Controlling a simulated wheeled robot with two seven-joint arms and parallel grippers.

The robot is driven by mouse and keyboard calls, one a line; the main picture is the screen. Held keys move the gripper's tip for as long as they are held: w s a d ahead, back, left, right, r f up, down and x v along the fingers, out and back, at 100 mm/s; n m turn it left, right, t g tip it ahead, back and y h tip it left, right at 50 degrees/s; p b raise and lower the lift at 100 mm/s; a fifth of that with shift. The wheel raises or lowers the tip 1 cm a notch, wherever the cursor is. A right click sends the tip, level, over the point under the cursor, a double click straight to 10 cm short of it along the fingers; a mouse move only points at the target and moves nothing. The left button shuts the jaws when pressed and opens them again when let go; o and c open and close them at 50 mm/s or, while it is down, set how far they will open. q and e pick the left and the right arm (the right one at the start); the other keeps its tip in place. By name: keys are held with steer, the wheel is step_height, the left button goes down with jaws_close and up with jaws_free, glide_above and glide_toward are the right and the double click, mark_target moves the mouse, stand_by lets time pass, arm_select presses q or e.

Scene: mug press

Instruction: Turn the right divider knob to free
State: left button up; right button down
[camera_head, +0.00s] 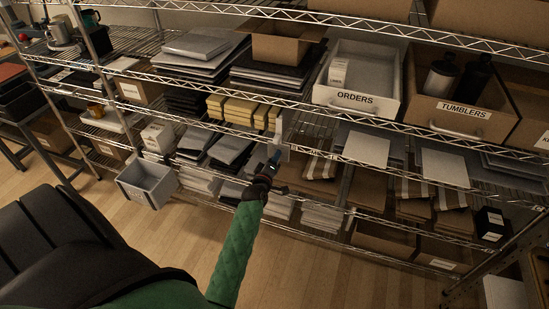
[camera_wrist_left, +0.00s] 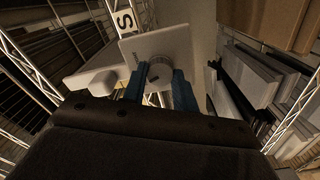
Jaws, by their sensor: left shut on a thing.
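The right divider knob (camera_wrist_left: 160,73) is a pale round knob on a white plate (camera_wrist_left: 172,42) in the left wrist view. My left gripper (camera_wrist_left: 159,91) has its blue fingers on both sides of the knob and is shut on it. The fingers hide part of the knob, and I cannot read which setting it is at. In the head view my left gripper (camera_head: 274,156) is at the front of the middle shelf, by a small pale divider plate (camera_head: 285,128). The knob is too small to make out there. My right gripper is not in view.
Stacks of yellow packs (camera_head: 238,110) and grey and white packs (camera_head: 230,148) lie left of the gripper. An ORDERS bin (camera_head: 357,98) and a TUMBLERS box (camera_head: 465,122) stand on the shelf above. A grey bin (camera_head: 147,183) sticks out at the left. Wire shelf edges run close around the gripper.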

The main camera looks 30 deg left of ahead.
arm_select(q)
steer(key=shift+n+p, duration=0.3)
steer(key=shift+n, duration=1.2)
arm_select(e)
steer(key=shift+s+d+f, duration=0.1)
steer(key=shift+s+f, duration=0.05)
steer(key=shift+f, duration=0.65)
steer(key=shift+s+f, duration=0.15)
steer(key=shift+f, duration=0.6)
arm_select(q)
steer(key=o, duration=1)
steer(key=shift+c, duration=0.2)
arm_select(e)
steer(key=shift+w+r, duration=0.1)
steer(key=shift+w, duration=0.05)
arm_select(q)
steer(key=b+v, duration=0.2)
steer(key=v, duration=0.5)
steer(key=shift+s, duration=0.4)
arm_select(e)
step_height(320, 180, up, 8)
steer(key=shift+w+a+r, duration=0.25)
arm_select(q)
steer(key=shift+f, duration=0.1)
